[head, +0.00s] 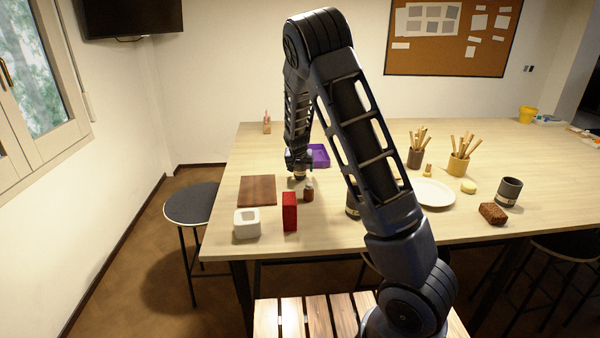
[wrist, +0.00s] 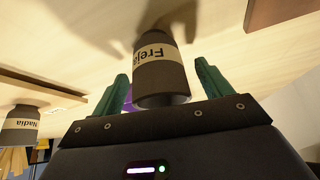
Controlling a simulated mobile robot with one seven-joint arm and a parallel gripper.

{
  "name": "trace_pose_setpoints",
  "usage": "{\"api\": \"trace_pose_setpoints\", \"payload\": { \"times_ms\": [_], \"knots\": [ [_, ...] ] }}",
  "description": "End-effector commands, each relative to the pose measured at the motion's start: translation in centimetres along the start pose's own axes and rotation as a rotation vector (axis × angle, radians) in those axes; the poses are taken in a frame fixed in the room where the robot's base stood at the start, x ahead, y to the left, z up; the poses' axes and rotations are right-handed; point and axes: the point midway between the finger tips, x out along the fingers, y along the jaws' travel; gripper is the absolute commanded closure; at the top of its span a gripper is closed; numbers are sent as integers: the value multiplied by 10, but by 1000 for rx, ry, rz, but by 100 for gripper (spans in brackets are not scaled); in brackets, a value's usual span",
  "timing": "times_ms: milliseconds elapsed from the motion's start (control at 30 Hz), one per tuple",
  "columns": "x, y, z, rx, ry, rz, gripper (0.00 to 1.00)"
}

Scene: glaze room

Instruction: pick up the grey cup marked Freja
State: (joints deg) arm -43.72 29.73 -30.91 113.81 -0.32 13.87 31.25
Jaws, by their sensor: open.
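The grey cup marked Freja (wrist: 163,70) is in the wrist view, with a cream label band. The view is upside down, so its lettering appears inverted or tilted. My gripper (wrist: 161,72) is open, with a green finger on each side of the cup and visible gaps to both. How deep the cup sits between the fingers is hard to tell. In the head view my gripper (head: 299,162) is low over the table, right above a small labelled cup (head: 300,175), mostly hidden by the gripper.
Another grey cup, marked Nadia (wrist: 19,125), stands apart at left in the wrist view. In the head view a small brown bottle (head: 308,191), red box (head: 289,211), brown board (head: 257,190) and purple tray (head: 319,156) are close around. A plate (head: 432,192) is farther right.

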Motion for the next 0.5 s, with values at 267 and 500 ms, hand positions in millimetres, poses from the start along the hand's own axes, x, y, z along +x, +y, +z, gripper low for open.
{"api": "trace_pose_setpoints", "payload": {
  "times_ms": [267, 500],
  "knots": [
    [18, 0, 0, 0, 0, 0, 22],
    [18, 0, 0, 0, 0, 0, 48]
  ]
}}
